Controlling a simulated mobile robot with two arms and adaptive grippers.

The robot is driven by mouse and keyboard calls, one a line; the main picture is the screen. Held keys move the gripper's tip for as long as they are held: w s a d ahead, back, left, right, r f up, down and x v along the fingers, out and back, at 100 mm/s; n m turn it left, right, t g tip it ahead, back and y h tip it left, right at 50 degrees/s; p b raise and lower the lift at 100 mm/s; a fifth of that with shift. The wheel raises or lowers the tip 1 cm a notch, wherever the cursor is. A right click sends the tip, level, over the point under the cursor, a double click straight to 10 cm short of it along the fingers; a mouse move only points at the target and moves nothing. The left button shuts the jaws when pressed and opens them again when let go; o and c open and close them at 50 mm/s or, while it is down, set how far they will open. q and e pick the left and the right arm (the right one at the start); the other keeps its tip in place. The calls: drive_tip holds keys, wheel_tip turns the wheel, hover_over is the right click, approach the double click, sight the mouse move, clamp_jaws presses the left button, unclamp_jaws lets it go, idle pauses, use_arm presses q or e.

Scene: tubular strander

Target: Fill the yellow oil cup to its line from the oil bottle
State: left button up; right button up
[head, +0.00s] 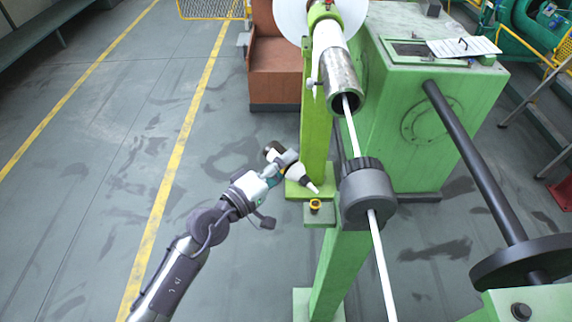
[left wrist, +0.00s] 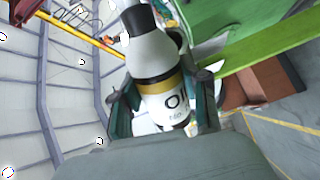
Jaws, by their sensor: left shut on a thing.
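The oil bottle (head: 303,180) is held tilted in my left gripper (head: 282,164), its narrow pale tip pointing down and to the right. The left wrist view shows the bottle (left wrist: 166,92) between the fingers, with a pale shoulder, a gold band and a white label with black lettering. The small yellow oil cup (head: 315,205) sits on a green bracket below the tip. The tip appears just above the cup and apart from it. The oil level and line in the cup are too small to tell. My right gripper is not in view.
A grey round die block (head: 367,194) with a pale rod through it stands just right of the cup. A green post (head: 316,130) rises behind the bottle. A green machine cabinet (head: 450,120) stands at the right. The floor at left is clear.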

use_arm(q)
drive_tip(key=shift+w+a+r+n+p, duration=0.1)
drive_tip(key=shift+w+r+n+p, duration=0.25)
drive_tip(key=shift+n, duration=0.35)
drive_tip(key=shift+s, duration=0.2)
